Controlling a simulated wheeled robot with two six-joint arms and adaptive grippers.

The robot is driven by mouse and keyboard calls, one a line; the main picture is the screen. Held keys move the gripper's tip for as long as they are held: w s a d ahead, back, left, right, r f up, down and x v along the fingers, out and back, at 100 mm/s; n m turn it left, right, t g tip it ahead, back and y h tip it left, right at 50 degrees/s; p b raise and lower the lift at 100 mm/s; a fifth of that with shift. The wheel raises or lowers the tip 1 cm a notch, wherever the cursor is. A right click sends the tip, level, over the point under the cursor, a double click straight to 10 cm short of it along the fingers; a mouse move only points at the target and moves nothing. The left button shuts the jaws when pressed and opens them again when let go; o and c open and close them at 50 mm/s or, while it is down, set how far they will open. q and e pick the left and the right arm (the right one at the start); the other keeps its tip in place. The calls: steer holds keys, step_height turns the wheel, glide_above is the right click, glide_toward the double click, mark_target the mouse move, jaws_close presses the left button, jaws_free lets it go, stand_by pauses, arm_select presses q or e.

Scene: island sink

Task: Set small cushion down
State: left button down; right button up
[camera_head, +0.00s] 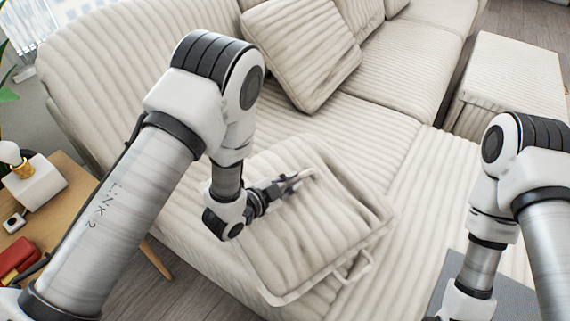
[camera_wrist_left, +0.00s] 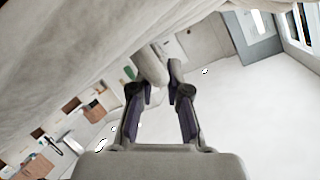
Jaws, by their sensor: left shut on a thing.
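The small cushion (camera_head: 315,225) is cream with ribbed stripes and is in the middle of the head view, over the near part of the sofa seat. My left gripper (camera_head: 292,184) is shut on a fold of the cushion's upper face. In the left wrist view, a cream fold (camera_wrist_left: 151,66) sits at the fingertips of my left gripper (camera_wrist_left: 158,92), and pale cloth fills the upper left. I cannot tell whether the cushion's underside touches the seat. My right arm shows at the lower right of the head view, but its gripper is out of frame.
A larger striped cushion (camera_head: 302,50) leans against the backrest of the cream sofa (camera_head: 370,130). A cream ottoman (camera_head: 510,85) stands at the right. A wooden side table (camera_head: 65,215) with a lamp (camera_head: 33,182) and a red object (camera_head: 15,256) stands at the left. Seat to the cushion's right is clear.

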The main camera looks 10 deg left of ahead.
mark_target(275, 163)
arm_select(q)
steer(key=w+a, duration=0.1)
steer(key=w, duration=0.2)
steer(key=w+a, duration=0.2)
steer(key=w, duration=0.1)
steer(key=w+a+f, duration=0.1)
steer(key=w+a, duration=0.1)
steer(key=w, duration=0.1)
steer(key=shift+w+a, duration=0.2)
steer(key=shift+w, duration=0.1)
step_height(275, 163, down, 4)
steer(key=shift+w+r+b, duration=0.1)
steer(key=shift+r+b, duration=0.1)
steer(key=shift+b, duration=0.2)
steer(key=c, duration=1.1)
jaws_free()
steer(key=shift+f, duration=0.1)
steer(key=shift+c, duration=0.2)
